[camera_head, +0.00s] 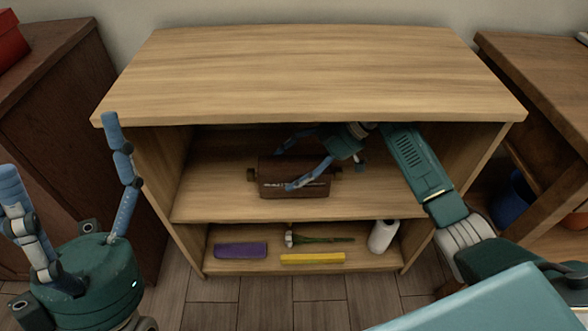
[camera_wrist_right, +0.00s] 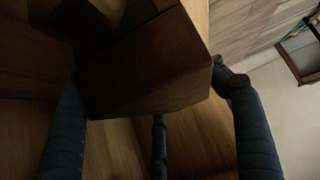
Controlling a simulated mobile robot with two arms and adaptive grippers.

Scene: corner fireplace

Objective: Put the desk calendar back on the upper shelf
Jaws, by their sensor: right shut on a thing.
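The desk calendar (camera_head: 305,172) is a dark brown wooden block with small knobs at its ends and pale lettering on its front. It is inside the upper compartment, over the upper shelf (camera_head: 215,205); I cannot tell if it touches the board. My right gripper (camera_head: 285,169) reaches in from the right and is shut on the calendar. In the right wrist view the brown block (camera_wrist_right: 145,65) sits between the blue fingers. My left gripper (camera_head: 59,145) is open and empty, left of the shelf unit.
The lower shelf (camera_head: 230,267) holds a purple case (camera_head: 241,250), a yellow bar (camera_head: 312,259), a flower-like stem (camera_head: 325,239) and a white bottle (camera_head: 383,236). The unit's top (camera_head: 310,70) is bare. Dark cabinet (camera_head: 50,120) stands left, a wooden desk (camera_head: 540,80) right.

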